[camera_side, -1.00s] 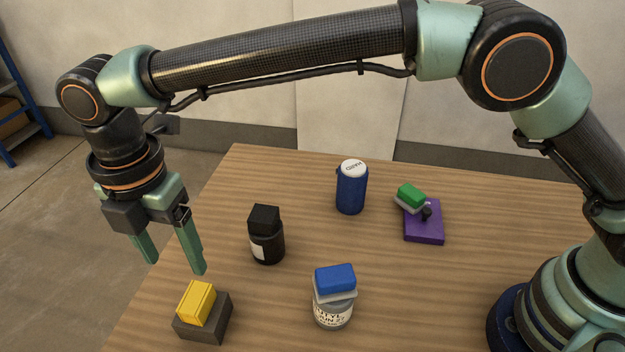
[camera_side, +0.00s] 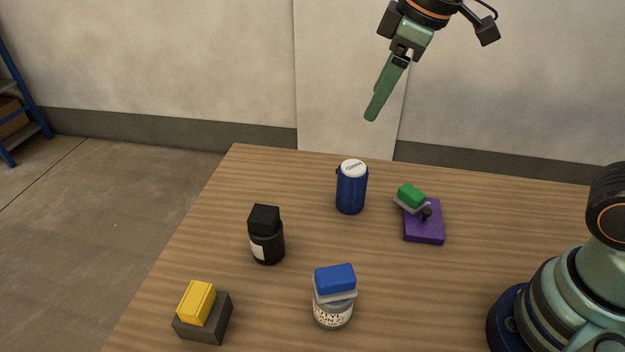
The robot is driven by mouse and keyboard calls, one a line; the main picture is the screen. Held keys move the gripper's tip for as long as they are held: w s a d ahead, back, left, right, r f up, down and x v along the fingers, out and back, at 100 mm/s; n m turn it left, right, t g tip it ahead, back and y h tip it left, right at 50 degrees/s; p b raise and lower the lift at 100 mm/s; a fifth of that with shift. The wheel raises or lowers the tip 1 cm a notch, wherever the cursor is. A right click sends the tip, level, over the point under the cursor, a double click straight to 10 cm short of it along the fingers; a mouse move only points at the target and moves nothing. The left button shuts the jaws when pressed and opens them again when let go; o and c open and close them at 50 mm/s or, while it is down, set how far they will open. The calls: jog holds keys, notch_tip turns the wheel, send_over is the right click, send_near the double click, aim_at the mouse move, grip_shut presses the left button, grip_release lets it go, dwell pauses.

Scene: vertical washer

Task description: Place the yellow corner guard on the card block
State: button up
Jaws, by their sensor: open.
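A yellow block-like piece, which looks to be the yellow corner guard (camera_side: 197,303), rests on top of a dark grey block (camera_side: 205,328), perhaps the card block, at the front left of the table. The yellow piece sits slightly tilted in view, toward the block's left side. My gripper (camera_side: 372,115) is high above the back of the table, far from both, with nothing between its fingers. Its fingers overlap from this angle, so the gap is hard to see.
On the table (camera_side: 270,318) stand a black bottle (camera_side: 266,236), a blue canister (camera_side: 351,190) with a white lid, and a labelled jar (camera_side: 332,312) topped by a blue block (camera_side: 335,278). A green-topped piece (camera_side: 411,195) rests by a purple plate (camera_side: 424,228). The centre is clear.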

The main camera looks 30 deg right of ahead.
jog(key=s+d+f+m+t+h, duration=0.1)
jog(key=s+d+f+m, duration=0.2)
jog(key=s+d+m, duration=0.3)
jog(key=d+m, duration=0.1)
jog(key=d, duration=0.2)
jog(key=shift+s+d+f+m+t, duration=0.15)
jog(key=shift+s+f+m+t, duration=0.2)
jog(key=shift+m+t, duration=0.05)
dwell(0.6)
